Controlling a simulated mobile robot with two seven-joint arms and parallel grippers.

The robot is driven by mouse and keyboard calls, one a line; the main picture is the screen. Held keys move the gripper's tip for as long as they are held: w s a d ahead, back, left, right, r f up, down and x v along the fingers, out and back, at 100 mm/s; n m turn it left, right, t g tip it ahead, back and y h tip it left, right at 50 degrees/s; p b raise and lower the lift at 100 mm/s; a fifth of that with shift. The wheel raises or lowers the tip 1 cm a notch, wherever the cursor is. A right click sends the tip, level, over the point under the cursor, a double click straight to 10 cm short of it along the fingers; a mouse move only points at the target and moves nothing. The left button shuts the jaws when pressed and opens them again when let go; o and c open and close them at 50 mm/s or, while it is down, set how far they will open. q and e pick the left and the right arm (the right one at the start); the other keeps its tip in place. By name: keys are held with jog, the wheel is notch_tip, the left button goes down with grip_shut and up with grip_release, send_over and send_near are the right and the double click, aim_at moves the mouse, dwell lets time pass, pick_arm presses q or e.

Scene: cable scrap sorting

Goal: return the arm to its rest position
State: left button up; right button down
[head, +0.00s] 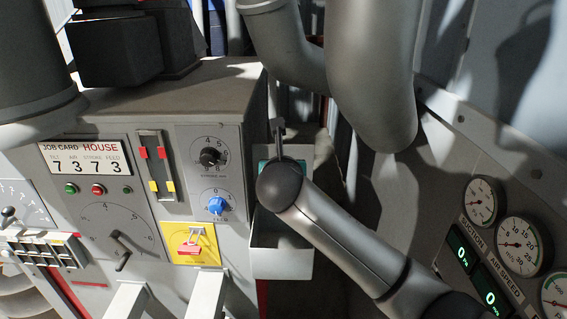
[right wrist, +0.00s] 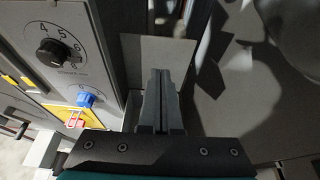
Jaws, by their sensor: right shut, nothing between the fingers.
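My right arm comes in from the lower right of the head view. Its right gripper (head: 278,124) points away from me, above a light grey open-topped box (head: 282,262) on the side of the machine. In the right wrist view the two fingers of the right gripper (right wrist: 160,72) lie together, shut, with nothing between them. The fingers are apart from the machine's knobs. My left gripper is in neither view.
The grey machine (head: 200,95) carries a black knob (head: 210,157), a blue knob (head: 216,205) and a red padlock (head: 189,250) on a yellow plate. Thick grey pipes (head: 372,70) hang close above my right arm. A gauge panel (head: 497,228) stands at the right.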

jog(key=s+d+f+m+g+y, duration=0.1)
jog(key=s+d+f+m+g, duration=0.2)
jog(key=s+f+m, duration=0.5)
jog(key=s+d+f+m+g, duration=0.3)
jog(key=s+d+f+m, duration=0.1)
jog(key=s+f+m, duration=0.45)
jog(key=s+d+f+m+g, duration=0.1)
jog(key=s+d+f+m, duration=0.25)
jog(key=s+m, duration=0.3)
jog(key=s+d+f+m+g+h, duration=0.1)
jog(key=s+d+f+m+g, duration=0.1)
jog(key=s+d+m, duration=0.5)
jog(key=s+d+f+m+g, duration=0.1)
jog(key=s+d+f+m, duration=0.15)
jog(key=s+m, duration=0.45)
jog(key=s+f+n+g+b, duration=0.25)
jog(key=f+b, duration=0.95)
jog(key=f, duration=2.1)
pick_arm(q)
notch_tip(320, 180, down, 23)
jog(key=b, duration=1.1)
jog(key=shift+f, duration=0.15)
pick_arm(e)
jog(key=s+d+f, duration=0.1)
jog(key=s+f, duration=0.7)
jog(key=f, duration=0.4)
jog(key=s+f, duration=0.8)
jog(key=f, duration=0.5)
jog(key=shift+s+d+f, duration=0.2)
jog(key=shift+d, duration=0.2)
